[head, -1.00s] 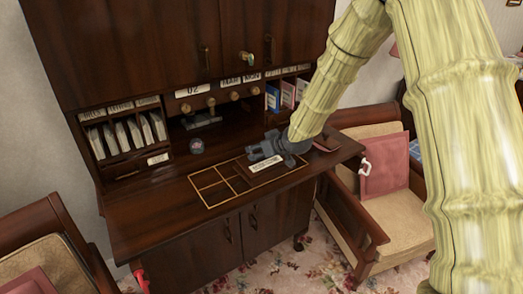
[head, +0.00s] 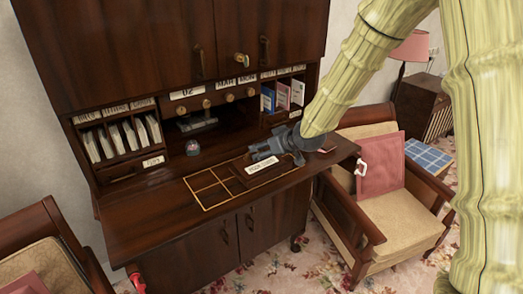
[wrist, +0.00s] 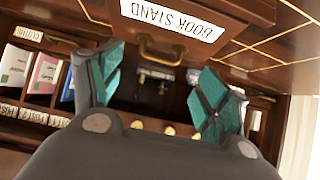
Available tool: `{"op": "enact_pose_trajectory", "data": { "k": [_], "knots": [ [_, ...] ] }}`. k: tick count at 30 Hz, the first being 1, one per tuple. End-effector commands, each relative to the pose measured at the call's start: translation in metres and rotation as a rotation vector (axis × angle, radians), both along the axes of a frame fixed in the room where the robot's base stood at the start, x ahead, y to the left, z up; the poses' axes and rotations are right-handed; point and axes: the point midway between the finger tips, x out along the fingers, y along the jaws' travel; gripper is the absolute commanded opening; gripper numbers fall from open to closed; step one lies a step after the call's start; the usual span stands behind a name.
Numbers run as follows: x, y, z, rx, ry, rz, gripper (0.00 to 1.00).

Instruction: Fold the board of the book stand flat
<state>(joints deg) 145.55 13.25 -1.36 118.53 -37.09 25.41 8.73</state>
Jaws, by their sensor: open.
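The book stand (head: 268,177) is a dark wooden piece on the desk's writing surface, at the right of the gold-lined grid. Its white "BOOK STAND" label shows at the top of the wrist view, on dark wood (wrist: 237,12). A brass loop handle (wrist: 160,52) hangs by the label. My gripper (head: 268,149) is just behind and above the label in the head view. In the wrist view its teal-padded fingers (wrist: 160,88) are spread wide, with nothing held between them. The arm and gripper hide part of the stand, and I cannot tell the board's exact tilt.
The writing surface (head: 150,215) is clear at its front left. Pigeonholes with envelopes (head: 120,135) and booklets (head: 283,95) stand behind it, with a small round object (head: 192,147) before them. An armchair (head: 405,215) is close on the right, another (head: 45,245) on the left.

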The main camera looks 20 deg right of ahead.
Motion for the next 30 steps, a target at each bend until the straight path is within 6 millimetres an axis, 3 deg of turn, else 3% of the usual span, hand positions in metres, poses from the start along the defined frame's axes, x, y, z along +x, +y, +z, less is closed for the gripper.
{"op": "enact_pose_trajectory", "data": {
  "k": [9,23,30],
  "knots": [
    [-0.028,-0.01,0.023,0.002,0.0,0.0,0.76],
    [-0.036,-0.012,0.028,0.001,0.0,0.001,0.76],
    [-0.038,-0.012,0.019,0.023,-0.045,0.009,0.36]
  ]
}}
